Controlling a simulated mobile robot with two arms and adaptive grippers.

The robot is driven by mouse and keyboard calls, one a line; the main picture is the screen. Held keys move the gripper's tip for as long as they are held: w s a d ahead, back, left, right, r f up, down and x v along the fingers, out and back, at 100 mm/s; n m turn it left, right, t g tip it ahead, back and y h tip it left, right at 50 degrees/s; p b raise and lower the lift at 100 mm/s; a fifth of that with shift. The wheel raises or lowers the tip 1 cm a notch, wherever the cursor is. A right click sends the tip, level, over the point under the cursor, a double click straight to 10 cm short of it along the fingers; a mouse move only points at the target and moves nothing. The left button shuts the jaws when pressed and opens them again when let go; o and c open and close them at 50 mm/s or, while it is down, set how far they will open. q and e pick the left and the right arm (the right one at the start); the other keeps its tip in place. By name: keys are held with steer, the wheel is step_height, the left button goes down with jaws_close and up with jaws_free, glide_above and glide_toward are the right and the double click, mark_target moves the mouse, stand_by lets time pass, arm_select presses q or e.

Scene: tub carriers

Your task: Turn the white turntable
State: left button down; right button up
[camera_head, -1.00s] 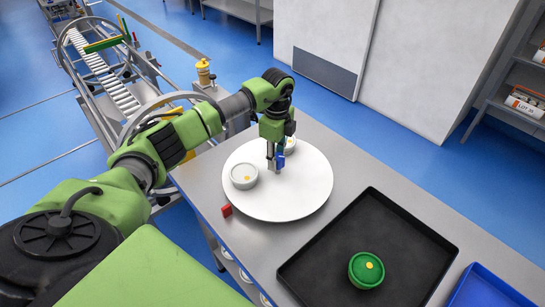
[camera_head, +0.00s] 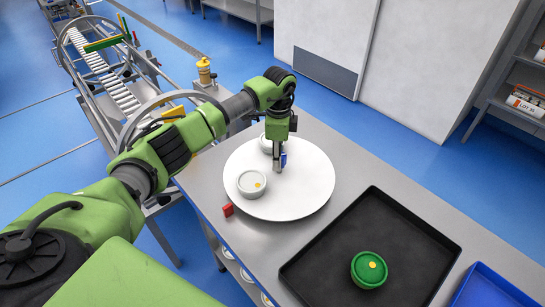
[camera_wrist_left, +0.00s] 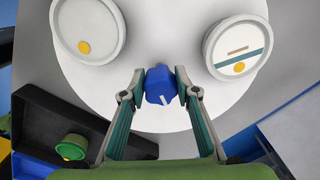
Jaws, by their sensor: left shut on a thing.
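The white turntable (camera_head: 308,192) is a round disc on the grey table. A white tub with a yellow dot (camera_head: 252,185) stands near its left edge, and a second white tub (camera_head: 267,143) stands near its far edge, partly hidden by my arm. My left gripper (camera_head: 280,167) points down over the disc, shut on a small blue knob (camera_head: 284,159). The wrist view shows the blue knob (camera_wrist_left: 160,85) between the two fingertips, with a white tub (camera_wrist_left: 87,30) on the left and another (camera_wrist_left: 236,48) on the right. My right gripper is not in view.
A black tray (camera_head: 330,222) with a green tub (camera_head: 369,269) lies to the right on the table. A blue tray (camera_head: 487,290) is at the lower right. A small red piece (camera_head: 228,210) sits by the table's left edge. A roller conveyor (camera_head: 108,72) stands beyond at the left.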

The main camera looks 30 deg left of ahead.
arm_select(q)
steer(key=shift+r, duration=0.1)
stand_by(0.4)
steer(key=c, duration=1.6)
jaws_free()
steer(key=shift+o, duration=0.2)
step_height(320, 180, up, 12)
